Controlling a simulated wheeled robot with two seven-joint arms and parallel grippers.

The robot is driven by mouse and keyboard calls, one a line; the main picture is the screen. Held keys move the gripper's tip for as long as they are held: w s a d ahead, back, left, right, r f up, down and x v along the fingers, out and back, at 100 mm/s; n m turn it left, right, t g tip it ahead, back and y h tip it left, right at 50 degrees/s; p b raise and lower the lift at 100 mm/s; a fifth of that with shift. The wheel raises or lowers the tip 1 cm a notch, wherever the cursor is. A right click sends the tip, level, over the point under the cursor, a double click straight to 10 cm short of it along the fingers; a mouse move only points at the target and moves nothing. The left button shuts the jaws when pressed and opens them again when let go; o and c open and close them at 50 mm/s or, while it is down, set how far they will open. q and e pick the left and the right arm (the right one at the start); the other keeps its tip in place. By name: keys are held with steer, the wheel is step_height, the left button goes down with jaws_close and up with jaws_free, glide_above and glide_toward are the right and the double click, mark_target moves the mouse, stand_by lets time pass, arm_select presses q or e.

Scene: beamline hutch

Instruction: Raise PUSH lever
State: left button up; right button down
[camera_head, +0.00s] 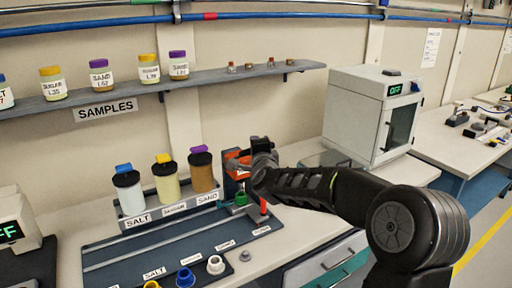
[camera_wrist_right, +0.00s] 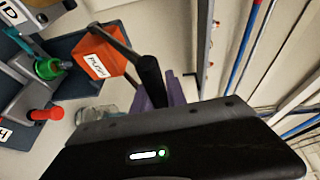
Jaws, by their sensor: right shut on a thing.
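The press station has an orange block labelled PUSH (camera_wrist_right: 97,55), which also shows in the head view (camera_head: 236,163) to the right of the jars. A dark lever arm (camera_wrist_right: 117,40) runs along the block to a black handle (camera_wrist_right: 150,76). My right gripper (camera_wrist_right: 158,92) is shut on this handle, between its purple finger pads. In the head view my right gripper (camera_head: 261,160) is beside the orange block and hides much of the lever. Below the block are a green ring (camera_head: 241,198) and a red knob (camera_head: 263,206). My left gripper is not in view.
A samples shelf (camera_head: 215,77) runs along the wall above. A white oven-like box (camera_head: 350,115) stands to the right. Several small coloured caps sit along the bench front.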

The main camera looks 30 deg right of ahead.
steer(key=shift+a+f, duration=0.1)
steer(key=shift+f, duration=0.2)
stand_by(0.5)
steer(key=c, duration=1.4)
jaws_free()
steer(key=shift+w, duration=0.1)
steer(key=shift+o, duration=0.3)
steer(key=shift+r, duration=0.1)
steer(key=b+v, duration=0.2)
steer(key=v, duration=0.5)
steer(key=shift+s, duration=0.4)
steer(key=shift+a, duration=0.1)
steer(key=shift+c, duration=0.5)
